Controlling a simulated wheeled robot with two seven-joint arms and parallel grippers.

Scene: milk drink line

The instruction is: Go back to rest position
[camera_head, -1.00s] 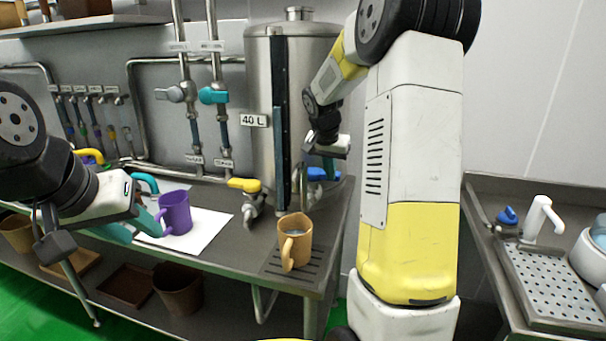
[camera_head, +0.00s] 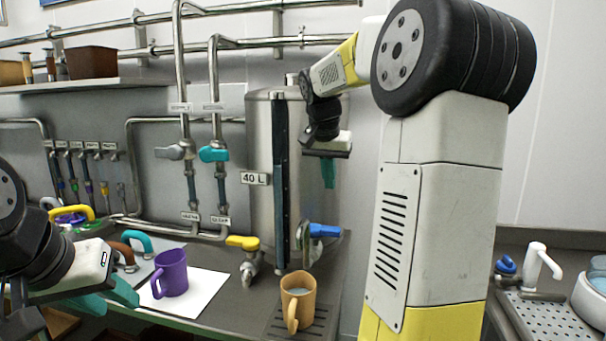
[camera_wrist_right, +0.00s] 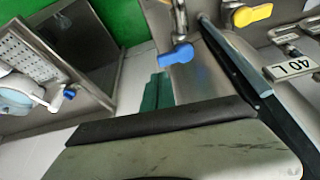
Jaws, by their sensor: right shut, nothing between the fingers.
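My left gripper (camera_head: 118,303), with teal fingers, is at the lower left of the head view. Its fingers are apart and empty, just left of the purple mug (camera_head: 172,274). The mug stands upright on a white sheet (camera_head: 205,293). My right gripper (camera_head: 328,174) is raised in front of the steel tank (camera_head: 262,130), fingers pointing down, shut and empty. Its teal fingers also show in the right wrist view (camera_wrist_right: 157,93). An orange mug (camera_head: 298,300) with pale liquid stands upright on the drip grate below the tank taps.
A yellow-handled tap (camera_head: 243,242) and a blue-handled tap (camera_head: 323,230) stick out from the tank. Pipes with a teal valve (camera_head: 213,154) run up the wall. A sink counter (camera_head: 545,318) with a white faucet (camera_head: 540,262) is at right.

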